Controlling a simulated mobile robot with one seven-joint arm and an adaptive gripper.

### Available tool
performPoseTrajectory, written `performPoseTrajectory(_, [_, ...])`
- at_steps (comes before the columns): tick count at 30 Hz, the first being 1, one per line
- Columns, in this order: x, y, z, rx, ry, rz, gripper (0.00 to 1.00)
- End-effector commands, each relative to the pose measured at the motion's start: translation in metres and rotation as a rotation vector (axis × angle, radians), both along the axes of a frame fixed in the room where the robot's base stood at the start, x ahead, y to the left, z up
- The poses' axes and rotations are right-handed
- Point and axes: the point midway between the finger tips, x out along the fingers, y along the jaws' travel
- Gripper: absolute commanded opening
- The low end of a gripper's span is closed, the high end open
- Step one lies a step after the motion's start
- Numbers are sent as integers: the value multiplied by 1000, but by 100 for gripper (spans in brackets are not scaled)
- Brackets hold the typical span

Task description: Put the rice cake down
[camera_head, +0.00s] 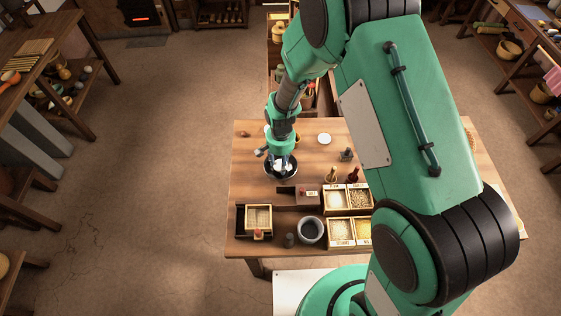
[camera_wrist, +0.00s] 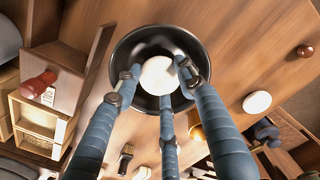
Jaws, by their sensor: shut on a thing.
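The rice cake (camera_wrist: 158,75) is round and white. In the wrist view it sits between the fingers of my gripper (camera_wrist: 160,88), which is shut on it. Behind it is a dark round bowl (camera_wrist: 165,38), seen from above. In the head view my gripper (camera_head: 282,164) points down over the same dark bowl (camera_head: 268,173) near the table's left side. I cannot tell whether the rice cake touches the bowl's bottom. In the head view the fingers largely hide it.
The wooden table (camera_head: 247,190) also holds a white disc (camera_head: 324,138), which shows in the wrist view (camera_wrist: 257,102) too. Wooden boxes of grain (camera_head: 335,200), a grey mortar (camera_head: 310,231) and a dark tray with a box (camera_head: 257,219) stand nearer the front. The left edge has bare wood.

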Motion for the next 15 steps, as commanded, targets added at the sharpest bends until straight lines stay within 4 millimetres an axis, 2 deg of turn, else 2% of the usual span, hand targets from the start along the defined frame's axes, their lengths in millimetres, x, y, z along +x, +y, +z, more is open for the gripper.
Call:
performPoseTrajectory(13, [0, 0, -3, 0, 0, 0, 16])
performPoseTrajectory(14, [0, 0, -3, 0, 0, 0, 46])
performPoseTrajectory(15, [0, 0, -3, 0, 0, 0, 53])
